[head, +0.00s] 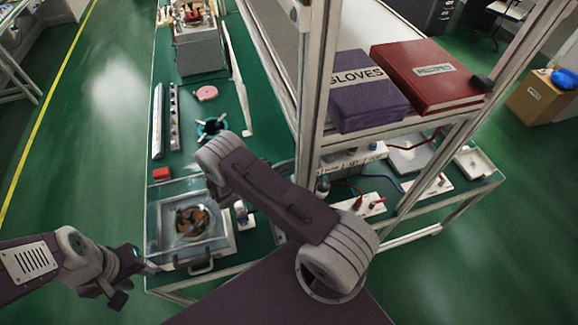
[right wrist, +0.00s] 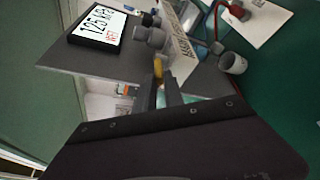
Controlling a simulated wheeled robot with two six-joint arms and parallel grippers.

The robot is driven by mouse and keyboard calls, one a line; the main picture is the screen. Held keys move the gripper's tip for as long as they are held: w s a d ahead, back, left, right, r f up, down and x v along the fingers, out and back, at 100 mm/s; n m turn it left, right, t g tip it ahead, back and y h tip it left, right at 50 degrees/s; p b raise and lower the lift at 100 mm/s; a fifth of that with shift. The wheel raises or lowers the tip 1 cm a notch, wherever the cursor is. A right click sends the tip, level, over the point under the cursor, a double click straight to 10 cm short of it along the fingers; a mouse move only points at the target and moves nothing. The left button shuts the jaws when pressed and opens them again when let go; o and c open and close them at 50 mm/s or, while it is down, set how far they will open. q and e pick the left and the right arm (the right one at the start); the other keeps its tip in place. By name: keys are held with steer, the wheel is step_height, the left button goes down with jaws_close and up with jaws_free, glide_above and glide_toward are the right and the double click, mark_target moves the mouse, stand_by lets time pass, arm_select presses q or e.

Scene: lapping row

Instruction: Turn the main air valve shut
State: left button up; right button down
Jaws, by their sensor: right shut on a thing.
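In the right wrist view, my right gripper (right wrist: 160,88) is shut on a small yellow lever (right wrist: 158,68), which looks like the valve handle. The lever stands between the two dark fingertips, close to grey round fittings (right wrist: 151,38) on a grey panel. What it joins onto is partly hidden by the fingers. In the head view, the right hand and the valve are hidden behind my right arm. My left gripper (head: 137,263) is at the lower left, beside the bench's front left corner, apart from the valve. Its finger opening is not clear.
A display (right wrist: 100,25) reading 125 kPa is beside the fittings. A clear-covered box (head: 192,250) stands at the green bench's front left.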

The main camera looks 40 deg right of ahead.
steer(key=s+n+t+p, duration=0.1)
steer(key=t, duration=0.1)
steer(key=s+n+t+p, duration=0.1)
steer(key=n+t, duration=0.1)
steer(key=shift+y, duration=0.3)
steer(key=c, duration=1.5)
jaws_free()
steer(key=shift+o, duration=0.2)
steer(key=shift+d, duration=0.1)
